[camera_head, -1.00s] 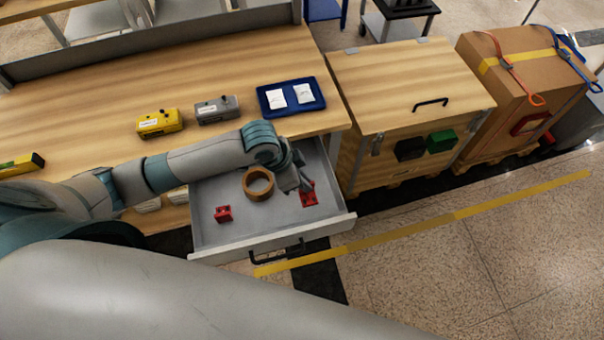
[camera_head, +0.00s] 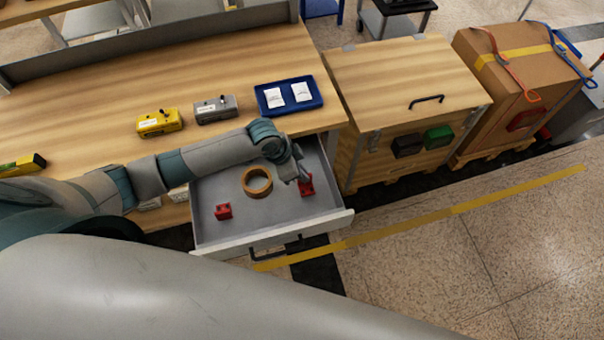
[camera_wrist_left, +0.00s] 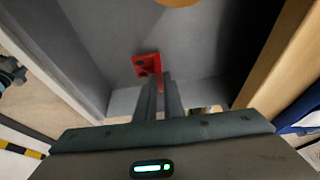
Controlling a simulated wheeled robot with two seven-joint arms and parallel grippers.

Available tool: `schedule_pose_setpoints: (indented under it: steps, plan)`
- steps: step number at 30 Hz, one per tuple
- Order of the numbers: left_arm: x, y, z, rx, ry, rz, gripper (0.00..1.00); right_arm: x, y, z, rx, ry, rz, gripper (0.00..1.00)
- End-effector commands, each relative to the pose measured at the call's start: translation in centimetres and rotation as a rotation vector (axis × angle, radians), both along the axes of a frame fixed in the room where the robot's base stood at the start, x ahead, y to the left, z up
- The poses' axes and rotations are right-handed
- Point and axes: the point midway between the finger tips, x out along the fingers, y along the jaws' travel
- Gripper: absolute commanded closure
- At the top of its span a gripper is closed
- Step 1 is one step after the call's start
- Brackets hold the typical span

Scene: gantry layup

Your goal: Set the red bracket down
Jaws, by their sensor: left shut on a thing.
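A red bracket (camera_head: 307,186) is at the right side of the open drawer (camera_head: 275,236). My left gripper (camera_head: 303,178) reaches down into the drawer and is shut on this bracket. In the left wrist view the red bracket (camera_wrist_left: 145,64) shows at the tips of the two close-set fingers (camera_wrist_left: 160,88), which hide part of it. I cannot tell whether it touches the drawer floor. A second red bracket (camera_head: 223,211) lies apart at the drawer's front left. My right gripper is not in view.
A brown tape roll (camera_head: 257,182) lies in the drawer between the brackets. On the bench above are a blue tray (camera_head: 289,107), a grey device (camera_head: 216,110) and a yellow device (camera_head: 159,122). A wooden crate (camera_head: 400,85) stands right of the drawer. The drawer's front middle is clear.

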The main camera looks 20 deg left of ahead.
Motion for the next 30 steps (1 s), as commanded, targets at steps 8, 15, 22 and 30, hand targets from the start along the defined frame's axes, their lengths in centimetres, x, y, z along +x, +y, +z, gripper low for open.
schedule_pose_setpoints:
  steps: [8,15,22,30]
  plan:
    - [0.1,0.0,-1.7,-0.001,-0.002,0.000,1.00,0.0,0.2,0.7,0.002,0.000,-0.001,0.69]
    - [0.1,-0.1,-1.8,-0.001,-0.002,0.000,1.00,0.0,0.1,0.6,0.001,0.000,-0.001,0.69]
    - [0.0,0.0,-2.0,-0.001,-0.001,0.000,0.73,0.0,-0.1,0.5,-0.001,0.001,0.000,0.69]
    - [0.0,0.0,-1.9,-0.001,-0.001,0.000,0.73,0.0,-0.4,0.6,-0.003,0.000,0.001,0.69]
